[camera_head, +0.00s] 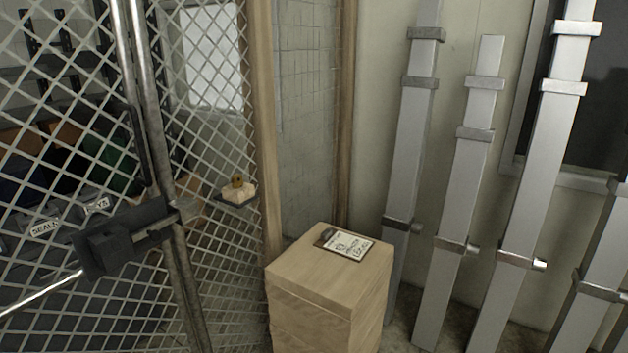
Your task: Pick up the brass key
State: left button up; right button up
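A small brass-coloured object (237,181) sits on top of a pale block (239,191), on a small dark ledge (236,200) at the mesh, left of the middle. It may be the brass key, but it is too small for me to make out a key's shape. No other brass-coloured thing stands out. Neither of my grippers is in view.
A wire-mesh gate (80,150) with a dark latch box (125,235) fills the left; labelled bins stand behind it. A wooden box (315,280) bears a clipboard with a written note (345,244). Several aluminium posts (455,200) lean against the right wall.

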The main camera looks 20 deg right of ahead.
aim_at(237, 181)
jog(key=z, duration=0.25)
jog(key=u, duration=1.3)
jog(key=z, duration=1.3)
jog(key=i+l+u, duration=0.1)
jog(key=i+l, duration=0.2)
jog(key=i, duration=0.2)
